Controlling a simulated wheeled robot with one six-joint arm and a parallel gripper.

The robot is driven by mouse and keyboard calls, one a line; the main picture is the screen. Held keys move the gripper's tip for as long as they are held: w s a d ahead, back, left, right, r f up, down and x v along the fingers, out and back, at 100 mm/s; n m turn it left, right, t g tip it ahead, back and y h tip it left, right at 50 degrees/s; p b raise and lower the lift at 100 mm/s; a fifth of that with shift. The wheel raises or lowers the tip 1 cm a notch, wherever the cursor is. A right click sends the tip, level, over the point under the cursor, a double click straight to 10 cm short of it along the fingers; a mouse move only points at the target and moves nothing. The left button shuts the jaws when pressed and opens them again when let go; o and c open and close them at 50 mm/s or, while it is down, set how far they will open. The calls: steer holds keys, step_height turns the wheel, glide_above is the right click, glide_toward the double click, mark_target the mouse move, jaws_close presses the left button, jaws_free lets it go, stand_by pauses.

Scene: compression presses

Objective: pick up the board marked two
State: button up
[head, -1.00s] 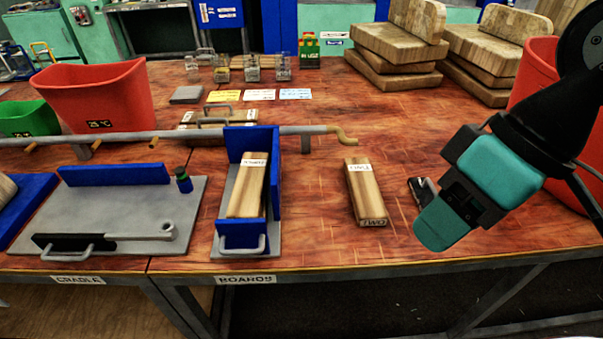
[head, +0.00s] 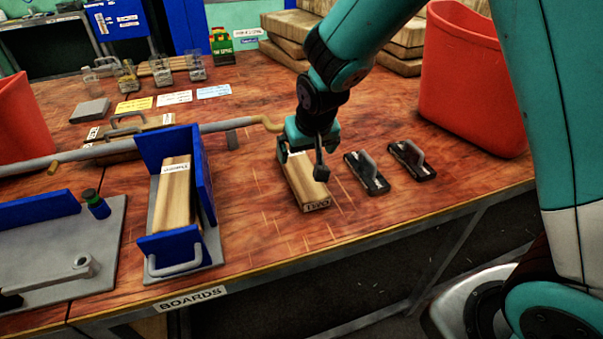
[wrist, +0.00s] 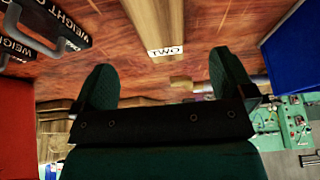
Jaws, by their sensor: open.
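The board marked two (head: 305,187) is a wooden block lying flat on the red-brown table, with "TWO" on its near end. My gripper (head: 302,162) is open and empty over the far part of the board in the head view, hiding part of its top. In the wrist view the board (wrist: 152,18) with its white "TWO" label shows at the top, in line with the gap between my spread fingers (wrist: 165,82). The fingers appear apart from it.
Two black weights (head: 367,172) with handles lie right of the board. A blue holder (head: 208,190) with another wooden board (head: 172,200) stands left. A pipe with a brass end (head: 265,122) is behind. A red bin (head: 470,85) stands at right rear.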

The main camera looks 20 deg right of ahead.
mark_target(301, 168)
steer(key=p+x, duration=0.1)
steer(key=x, duration=0.9)
steer(key=shift+w+d+f, duration=0.1)
steer(key=shift+w, duration=0.1)
steer(key=c, duration=1)
steer(key=shift+c, duration=0.4)
